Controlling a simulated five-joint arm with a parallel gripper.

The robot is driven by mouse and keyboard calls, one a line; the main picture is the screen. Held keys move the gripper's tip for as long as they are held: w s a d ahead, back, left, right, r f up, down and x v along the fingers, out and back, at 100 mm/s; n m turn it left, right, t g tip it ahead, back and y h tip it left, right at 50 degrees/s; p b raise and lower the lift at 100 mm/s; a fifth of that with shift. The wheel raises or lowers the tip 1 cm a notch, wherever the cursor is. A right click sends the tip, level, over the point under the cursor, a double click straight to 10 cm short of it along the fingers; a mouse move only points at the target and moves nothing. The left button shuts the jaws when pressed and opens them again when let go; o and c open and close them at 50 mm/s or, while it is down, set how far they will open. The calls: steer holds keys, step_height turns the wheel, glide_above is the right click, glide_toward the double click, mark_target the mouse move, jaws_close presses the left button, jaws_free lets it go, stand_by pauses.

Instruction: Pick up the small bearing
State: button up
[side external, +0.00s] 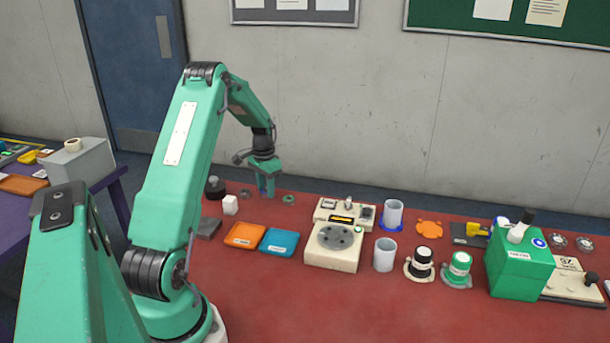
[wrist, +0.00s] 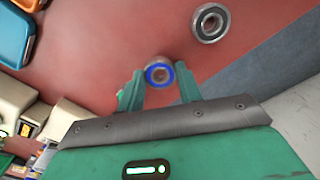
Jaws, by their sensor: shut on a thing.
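The small bearing (wrist: 159,73), a grey ring with a blue seal, sits between the two fingertips of my gripper (wrist: 158,88) in the wrist view. The fingers are shut on it. In the side view my gripper (side external: 265,190) points down at the back of the red table, and the held bearing cannot be made out there. I cannot tell if it touches the table. A larger grey bearing (wrist: 210,22) lies just beyond it in the wrist view and left of my gripper in the side view (side external: 246,193).
A green ring (side external: 288,199) lies right of my gripper. Orange (side external: 246,235) and blue (side external: 279,242) trays lie in front. A cream scale-like device (side external: 333,247) stands to the right.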

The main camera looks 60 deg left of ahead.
step_height(320, 180, up, 3)
steer(key=shift+f, duration=0.1)
steer(key=w+d+r, duration=0.3)
steer(key=d+r, duration=0.3)
steer(key=d, duration=0.5)
steer(key=shift+w+r, duration=0.2)
steer(key=shift+r, duration=0.05)
steer(key=shift+d, duration=0.1)
steer(key=d+r+m, duration=0.1)
steer(key=d+r, duration=0.3)
steer(key=d, duration=1)
steer(key=w+d+r+m, duration=0.1)
steer(key=d+r, duration=0.3)
steer(key=d, duration=1)
steer(key=shift+w+m, duration=0.2)
steer(key=shift+m, duration=0.2)
